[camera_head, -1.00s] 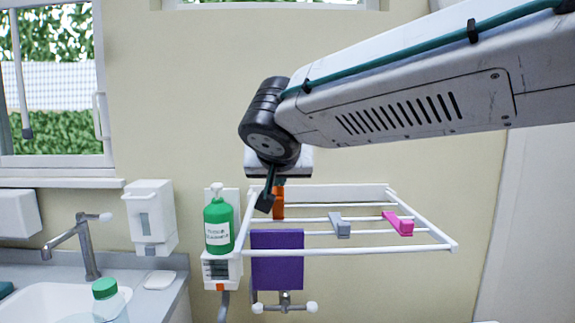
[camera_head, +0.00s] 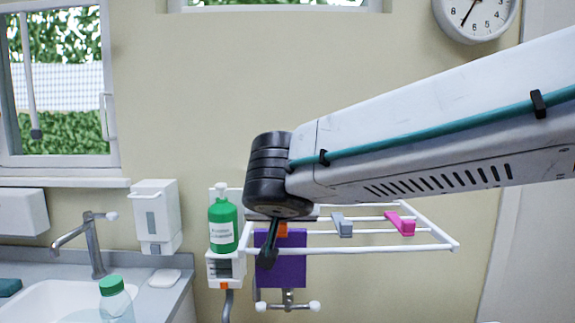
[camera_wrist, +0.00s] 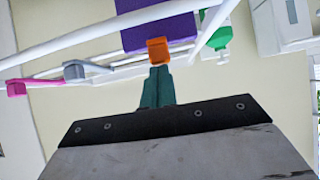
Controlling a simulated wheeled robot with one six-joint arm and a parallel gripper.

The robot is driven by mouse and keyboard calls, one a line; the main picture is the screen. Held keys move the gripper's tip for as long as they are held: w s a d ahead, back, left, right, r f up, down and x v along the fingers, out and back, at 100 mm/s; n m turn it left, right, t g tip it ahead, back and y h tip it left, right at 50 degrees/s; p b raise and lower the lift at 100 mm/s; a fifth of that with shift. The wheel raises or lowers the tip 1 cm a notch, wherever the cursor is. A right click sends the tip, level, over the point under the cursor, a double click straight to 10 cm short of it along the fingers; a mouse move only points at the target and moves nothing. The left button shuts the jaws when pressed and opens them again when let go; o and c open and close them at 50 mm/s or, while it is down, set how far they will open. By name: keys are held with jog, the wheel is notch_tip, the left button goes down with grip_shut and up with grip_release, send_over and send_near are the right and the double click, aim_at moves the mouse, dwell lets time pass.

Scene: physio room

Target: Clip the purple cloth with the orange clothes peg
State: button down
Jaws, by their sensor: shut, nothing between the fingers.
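The purple cloth (camera_head: 290,270) hangs over the front rail of the white drying rack in the head view; it also shows at the top of the wrist view (camera_wrist: 160,30). The orange clothes peg (camera_head: 282,231) is at the cloth's top edge, just below my wrist. In the wrist view the peg (camera_wrist: 158,48) stands right at the tips of my teal fingers, against the cloth's edge. My gripper (camera_wrist: 157,70) is shut, with nothing held between its fingers. How deeply the peg grips the cloth cannot be told.
The white rack (camera_head: 400,247) carries a grey peg (camera_head: 342,226) and a pink peg (camera_head: 400,224) to the right. A green bottle (camera_head: 222,224) stands close left of the cloth. A sink (camera_head: 60,300) and tap lie further left. A tap-like fitting is below the cloth.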

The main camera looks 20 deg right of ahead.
jog(key=shift+s+f, duration=0.25)
jog(key=shift+f, duration=0.65)
jog(key=shift+a, duration=0.1)
jog(key=shift+w+f, duration=0.15)
jog(key=shift+w, duration=0.1)
notch_tip(320, 180, up, 6)
jog(key=s, duration=0.1)
jog(key=s+a+f, duration=0.3)
jog(key=s, duration=0.5)
jog(key=shift+f, duration=0.3)
